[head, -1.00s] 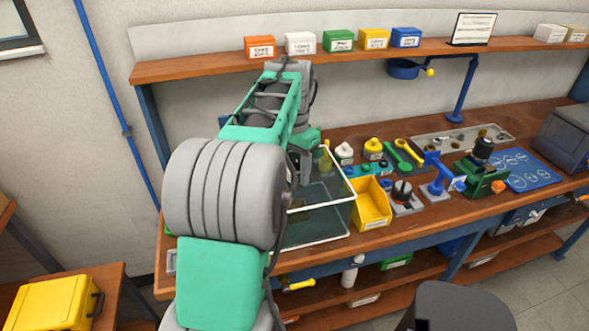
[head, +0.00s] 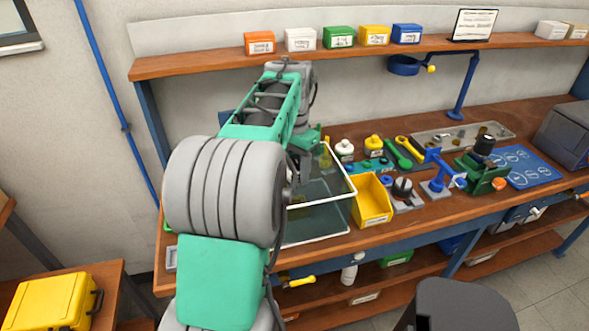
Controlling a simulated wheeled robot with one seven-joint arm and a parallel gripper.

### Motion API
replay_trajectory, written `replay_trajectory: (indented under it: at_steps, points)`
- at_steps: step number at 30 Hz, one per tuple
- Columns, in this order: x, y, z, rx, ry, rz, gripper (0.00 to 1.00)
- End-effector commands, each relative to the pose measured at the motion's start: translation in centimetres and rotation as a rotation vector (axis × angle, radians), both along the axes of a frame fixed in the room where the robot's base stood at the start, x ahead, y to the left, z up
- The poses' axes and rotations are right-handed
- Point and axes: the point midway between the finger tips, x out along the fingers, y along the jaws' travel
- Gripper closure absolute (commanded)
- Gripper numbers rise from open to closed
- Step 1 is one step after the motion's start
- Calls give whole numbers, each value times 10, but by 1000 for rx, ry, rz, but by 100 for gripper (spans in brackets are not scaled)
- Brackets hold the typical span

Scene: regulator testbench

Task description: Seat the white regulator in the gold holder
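A small white rounded part (head: 344,149), which looks like the white regulator, stands on the bench behind the clear tank's right corner. A similar yellow part (head: 374,143) stands to its right. I cannot pick out the gold holder for certain; a small yellowish piece (head: 298,199) shows at the clear tank's left side, partly covered by my arm. My gripper (head: 302,168) hangs at the arm's far end, over the left part of the tank and left of the white part. Its fingers are too small and covered to tell whether they are open or hold anything.
The white-rimmed clear tank (head: 318,239) stands at the bench's left end. A yellow bin (head: 372,204), a grey block with a dark knob (head: 402,190), a blue stand (head: 437,185) and a green vise (head: 482,176) stand to its right. A shelf (head: 200,68) runs above.

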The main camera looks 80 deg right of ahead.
Motion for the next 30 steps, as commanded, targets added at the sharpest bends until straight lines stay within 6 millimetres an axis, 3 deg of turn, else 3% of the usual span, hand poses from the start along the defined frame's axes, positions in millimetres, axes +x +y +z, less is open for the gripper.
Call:
replay_trajectory:
  at_steps: [30]
  points:
    - [0, -1, -10, -4, 0, 0, 100]
